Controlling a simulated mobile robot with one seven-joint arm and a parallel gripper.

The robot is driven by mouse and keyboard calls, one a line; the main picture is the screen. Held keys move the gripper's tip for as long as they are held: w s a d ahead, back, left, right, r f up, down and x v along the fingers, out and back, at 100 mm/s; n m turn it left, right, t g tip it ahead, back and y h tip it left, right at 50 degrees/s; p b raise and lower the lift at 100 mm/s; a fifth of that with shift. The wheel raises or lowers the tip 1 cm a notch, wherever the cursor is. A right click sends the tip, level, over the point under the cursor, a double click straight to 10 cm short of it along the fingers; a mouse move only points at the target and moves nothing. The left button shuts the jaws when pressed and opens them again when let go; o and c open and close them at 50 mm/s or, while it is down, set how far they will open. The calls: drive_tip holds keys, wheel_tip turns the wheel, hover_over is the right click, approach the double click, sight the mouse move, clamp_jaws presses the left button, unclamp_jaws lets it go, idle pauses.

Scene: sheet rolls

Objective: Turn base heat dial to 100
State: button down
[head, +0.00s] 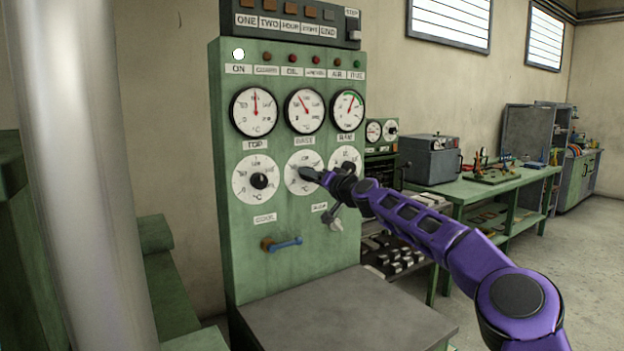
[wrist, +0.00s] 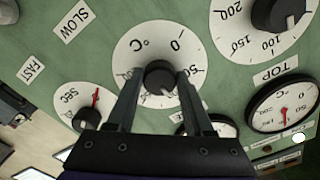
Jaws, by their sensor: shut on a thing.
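The base heat dial (head: 297,160) is the middle white dial on the green panel, below the gauge labelled BASE. It also shows rotated in the wrist view (wrist: 132,55), with 0 at upper right and 50 at right. Its black knob (wrist: 159,74) sits between the two fingers. My gripper (head: 314,175) is shut on that knob; in the wrist view its fingers (wrist: 160,82) lie on both sides of it. A small pale mark shows on the knob's lower edge between the fingers. The fingers hide the dial's lower part, so I cannot read the exact setting.
The top dial (head: 257,190) with its black knob is to the left. A smaller dial (head: 341,156) is to the right, partly behind my arm. A blue-handled lever (head: 285,244) sticks out below. A grey surface (head: 345,310) lies in front of the panel.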

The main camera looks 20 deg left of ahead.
idle(0.4)
drive_tip(key=shift+c, duration=1.4)
unclamp_jaws()
drive_tip(key=shift+d, duration=0.1)
drive_tip(key=b+v, duration=0.2)
drive_tip(key=v, duration=1.5)
drive_tip(key=shift+b, duration=0.4)
drive_tip(key=shift+s, duration=0.15)
